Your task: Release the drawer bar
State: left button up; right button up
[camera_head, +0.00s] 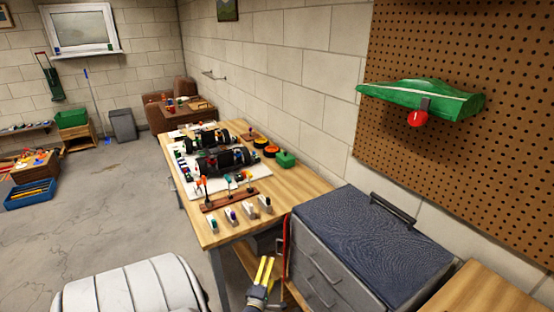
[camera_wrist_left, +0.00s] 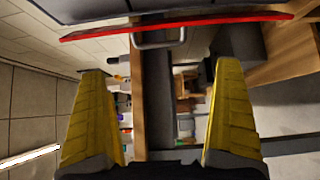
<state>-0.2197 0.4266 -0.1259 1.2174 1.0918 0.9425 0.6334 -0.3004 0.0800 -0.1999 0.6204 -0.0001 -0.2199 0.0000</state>
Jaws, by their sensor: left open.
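The grey tool chest (camera_head: 322,262) stands at the right of the workbench, with bar handles on its drawer fronts. A bar handle (camera_head: 322,268) shows on the front. In the left wrist view, a metal U-shaped bar (camera_wrist_left: 158,40) sits beside a long red strip (camera_wrist_left: 180,25). My left gripper (camera_head: 266,260) has yellow fingers and is just left of the chest front. In the wrist view its fingers (camera_wrist_left: 160,78) are wide apart, with nothing between them. The bar lies beyond the fingertips, apart from them. My right gripper is not in view.
The wooden workbench (camera_head: 218,235) holds an RC car chassis (camera_head: 225,160), a rack of screwdrivers (camera_head: 228,195) and several small bottles. A green car body (camera_head: 425,98) is by the pegboard (camera_head: 480,150).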

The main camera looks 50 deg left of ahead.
aim_at(277, 247)
pick_arm(q)
jog(key=x, duration=1.2)
jog(key=shift+w+a, duration=0.15)
jog(key=shift+w, duration=0.05)
jog(key=c, duration=0.9)
jog(key=shift+w+a+m+t+h, duration=0.1)
jog(key=shift+a+m+t+h, duration=0.15)
jog(key=shift+m+t+h, duration=0.5)
jog(key=shift+w+a+m+t+h, duration=0.15)
jog(key=shift+a+m+t+h, duration=0.15)
jog(key=shift+m+h, duration=0.85)
jog(key=shift+w+a+m+t+h, duration=0.1)
jog(key=shift+a+m+t+h, duration=0.25)
jog(key=shift+h, duration=1.05)
jog(key=shift+d, duration=0.15)
jog(key=o, duration=0.9)
